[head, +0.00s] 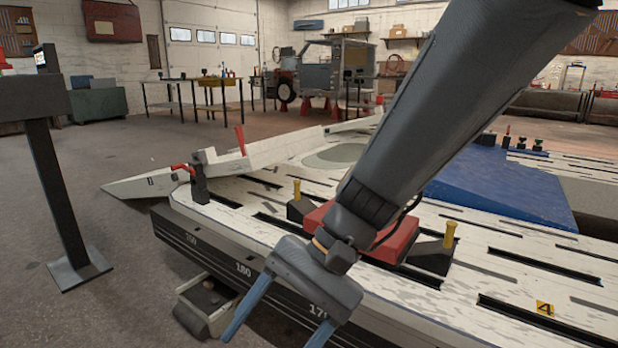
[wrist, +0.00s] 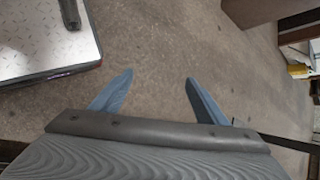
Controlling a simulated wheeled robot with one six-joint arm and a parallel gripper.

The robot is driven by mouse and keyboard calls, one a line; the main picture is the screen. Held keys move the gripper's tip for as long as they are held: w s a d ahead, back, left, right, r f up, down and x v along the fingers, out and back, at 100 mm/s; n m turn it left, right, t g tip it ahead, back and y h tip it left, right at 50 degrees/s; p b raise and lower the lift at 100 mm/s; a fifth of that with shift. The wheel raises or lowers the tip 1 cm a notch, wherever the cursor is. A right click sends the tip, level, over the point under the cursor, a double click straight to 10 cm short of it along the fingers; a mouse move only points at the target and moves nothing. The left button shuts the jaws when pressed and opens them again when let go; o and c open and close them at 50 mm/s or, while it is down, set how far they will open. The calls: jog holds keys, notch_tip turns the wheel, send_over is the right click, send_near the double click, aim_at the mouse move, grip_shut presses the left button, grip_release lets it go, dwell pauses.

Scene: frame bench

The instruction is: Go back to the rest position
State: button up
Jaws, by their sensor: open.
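My gripper (head: 282,318) has two blue fingers spread apart with nothing between them. In the head view it hangs at the near side edge of the white frame bench (head: 470,285), in front of the bench's dark side. My arm reaches down from the upper right and hides part of the bench and of a red block (head: 393,240) on it.
Yellow-topped clamps (head: 449,235) stand on the bench, with a blue panel (head: 500,185) to the right. An open grey box (head: 205,300) sits low beside the bench. A dark post stand (head: 50,180) is at the left. The floor between stand and bench is clear.

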jog(key=s+d+r+n+t+h, duration=0.2)
jog(key=s+d+n+t+h, duration=0.25)
jog(key=n, duration=0.55)
jog(key=d+r+m+p, duration=0.2)
jog(key=d+r+p, duration=0.5)
jog(key=p, duration=0.5)
jog(key=d+r+m+h+p, duration=0.1)
jog(key=d+r+m+p, duration=0.1)
jog(key=d+r+p, duration=0.5)
jog(key=d+r+m+h+p, duration=0.1)
jog(key=d+r+p, duration=0.5)
jog(key=r+p, duration=0.7)
jog(key=m+p, duration=0.1)
jog(key=p, duration=0.5)
jog(key=shift+s+d+r+g, duration=0.25)
jog(key=shift+d+r+g, duration=0.05)
jog(key=shift+d+g, duration=0.1)
jog(key=shift+h, duration=0.25)
